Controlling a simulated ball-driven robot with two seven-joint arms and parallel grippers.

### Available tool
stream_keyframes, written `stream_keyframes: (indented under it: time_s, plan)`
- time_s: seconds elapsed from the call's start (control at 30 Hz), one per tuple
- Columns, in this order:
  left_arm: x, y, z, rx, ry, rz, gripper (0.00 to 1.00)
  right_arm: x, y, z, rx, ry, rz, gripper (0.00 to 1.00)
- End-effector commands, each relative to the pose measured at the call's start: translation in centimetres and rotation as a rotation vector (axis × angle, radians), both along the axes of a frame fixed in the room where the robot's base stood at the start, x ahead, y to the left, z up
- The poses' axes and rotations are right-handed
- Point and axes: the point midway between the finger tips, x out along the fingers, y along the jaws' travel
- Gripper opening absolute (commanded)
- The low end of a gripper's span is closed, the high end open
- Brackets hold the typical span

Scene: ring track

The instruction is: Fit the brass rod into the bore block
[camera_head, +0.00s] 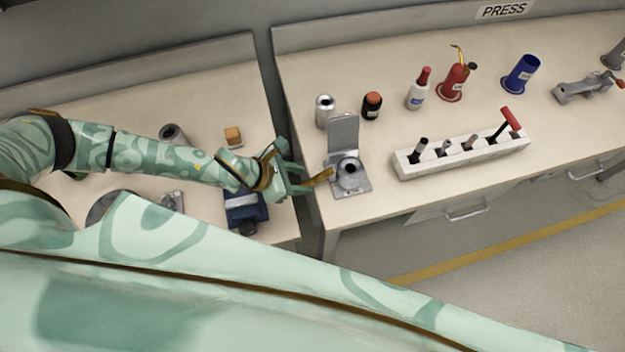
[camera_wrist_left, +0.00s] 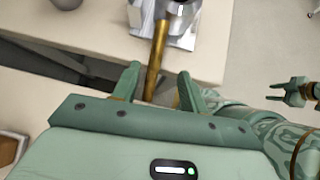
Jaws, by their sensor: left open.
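The brass rod (camera_head: 320,179) lies aslant between my left gripper and the bore block, and it also shows in the left wrist view (camera_wrist_left: 156,62). The grey bore block (camera_head: 351,174) has a round collar with a dark hole and an upright plate behind it, on the right bench near its left edge. The rod's far end is at the block's left side; I cannot tell whether it touches. My left gripper (camera_head: 298,179) is open, its fingers on either side of the rod's near end. My right gripper (camera_wrist_left: 286,92) shows small at the right of the wrist view, fingers apart.
A gap separates the left bench from the right bench (camera_head: 400,215). A white rack (camera_head: 462,157) with several tools stands right of the block. A silver can (camera_head: 324,112) and an orange-capped jar (camera_head: 372,106) stand behind. A blue device (camera_head: 245,207) sits below my left wrist.

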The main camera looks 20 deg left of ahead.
Motion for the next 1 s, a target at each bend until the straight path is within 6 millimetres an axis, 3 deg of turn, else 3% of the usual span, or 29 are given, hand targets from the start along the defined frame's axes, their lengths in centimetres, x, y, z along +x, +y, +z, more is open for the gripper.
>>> stream_keyframes:
  time_s: [0.3,0.57,0.73,1.0]
  plan:
    - [2.6,-1.9,-3.4,0.0,0.001,0.001,0.43,-0.4,0.3,-1.6,0.004,0.008,-0.001,0.43]
    - [2.8,-2.2,-3.6,0.0,0.0,0.001,0.43,-0.5,0.3,-1.6,0.004,0.009,-0.001,0.43]
    - [2.8,-2.2,-3.6,0.0,0.001,0.001,0.02,-0.6,0.3,-1.6,0.004,0.011,-0.001,0.43]
    - [2.8,-2.2,-3.6,-0.001,0.0,0.001,0.0,-0.6,0.3,-1.6,0.004,0.012,-0.001,0.43]
